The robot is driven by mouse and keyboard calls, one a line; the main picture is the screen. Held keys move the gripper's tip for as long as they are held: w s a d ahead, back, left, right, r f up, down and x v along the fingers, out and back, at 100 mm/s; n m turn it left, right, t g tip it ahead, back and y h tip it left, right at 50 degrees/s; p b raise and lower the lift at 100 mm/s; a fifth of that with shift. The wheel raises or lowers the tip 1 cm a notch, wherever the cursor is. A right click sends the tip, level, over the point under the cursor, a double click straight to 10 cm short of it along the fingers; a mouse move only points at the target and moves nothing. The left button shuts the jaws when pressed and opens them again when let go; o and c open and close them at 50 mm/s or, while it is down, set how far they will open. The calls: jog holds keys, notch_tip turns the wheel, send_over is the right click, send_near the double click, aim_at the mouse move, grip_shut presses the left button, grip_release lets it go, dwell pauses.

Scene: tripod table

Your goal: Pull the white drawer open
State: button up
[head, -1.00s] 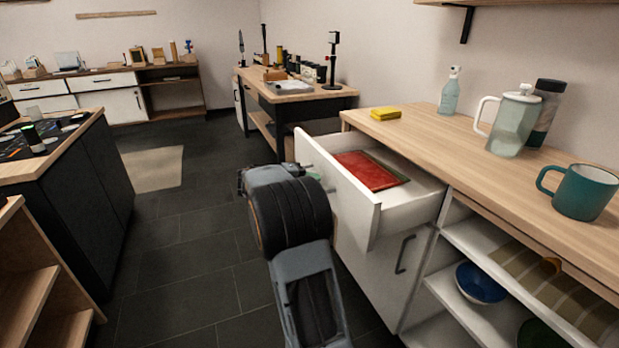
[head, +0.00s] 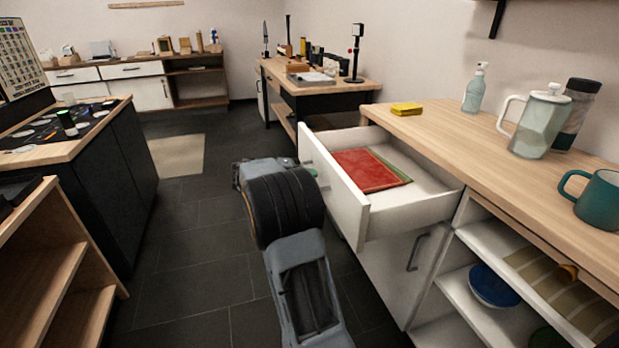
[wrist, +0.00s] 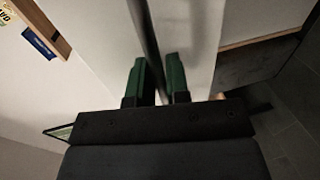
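The white drawer (head: 335,188) in the right-hand counter is pulled well out in the head view, with a red board and a green one lying inside. My gripper shows in the wrist view (wrist: 161,68), its two green fingers on either side of the dark bar handle (wrist: 146,25) on the drawer's front. It looks shut on this bar. In the head view my wrist hides most of the gripper and the handle.
A yellow sponge (head: 407,109), a spray bottle (head: 474,90), a glass pitcher (head: 540,125) and a teal mug (head: 597,197) stand on the counter (head: 450,130). Below the drawer is a closed cabinet door (head: 400,270). Dark floor (head: 190,260) is clear left of my arm.

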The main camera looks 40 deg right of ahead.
jog(key=o, duration=0.3)
jog(key=p+v, duration=0.4)
jog(key=v, duration=0.9)
jog(key=shift+w+a, duration=0.15)
jog(key=shift+a, duration=0.25)
